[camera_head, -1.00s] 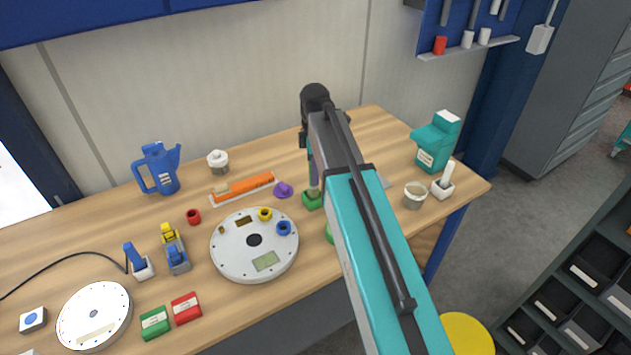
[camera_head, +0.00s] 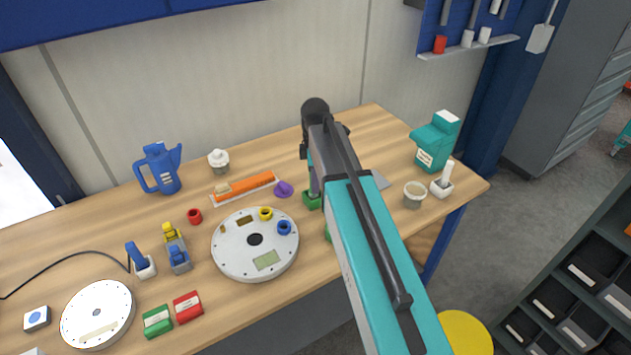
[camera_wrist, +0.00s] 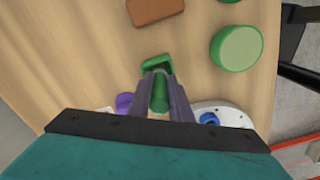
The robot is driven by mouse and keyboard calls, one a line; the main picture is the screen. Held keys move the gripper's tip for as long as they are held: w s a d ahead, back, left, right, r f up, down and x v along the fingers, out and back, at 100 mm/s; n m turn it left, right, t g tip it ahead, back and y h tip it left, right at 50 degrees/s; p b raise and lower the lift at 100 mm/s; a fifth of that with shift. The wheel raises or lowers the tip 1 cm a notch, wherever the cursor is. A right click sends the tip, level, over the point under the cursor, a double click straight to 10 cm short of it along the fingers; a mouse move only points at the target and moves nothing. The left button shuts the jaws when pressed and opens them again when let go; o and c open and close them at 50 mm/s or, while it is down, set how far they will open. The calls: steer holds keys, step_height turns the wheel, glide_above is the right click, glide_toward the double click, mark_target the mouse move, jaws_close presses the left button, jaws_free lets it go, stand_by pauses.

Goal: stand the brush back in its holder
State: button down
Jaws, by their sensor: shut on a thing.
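My gripper (camera_wrist: 160,82) is shut on a green cylindrical handle, which I take to be the brush (camera_wrist: 160,98). The handle stands between the two grey fingers in the wrist view. The green holder (camera_wrist: 156,62) is right at the fingertips, with its rim showing just beyond them. In the head view the holder (camera_head: 312,202) sits on the bench behind the white round disc, with my gripper (camera_head: 314,184) directly over it. The brush's lower end is hidden, so I cannot tell whether it is inside the holder or just above it.
A purple piece (camera_head: 284,189) and the white disc (camera_head: 232,256) lie close left of the holder. A green round tub (camera_wrist: 237,48) and a brown block (camera_wrist: 154,10) are near it in the wrist view. A beige cup (camera_head: 414,195) and teal carton (camera_head: 436,145) stand farther right.

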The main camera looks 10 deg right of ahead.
steer(key=shift+f, duration=0.15)
steer(key=c, duration=1.6)
jaws_free()
steer(key=shift+r, duration=0.25)
steer(key=shift+r+b, duration=1.45)
steer(key=shift+r, duration=4.5)
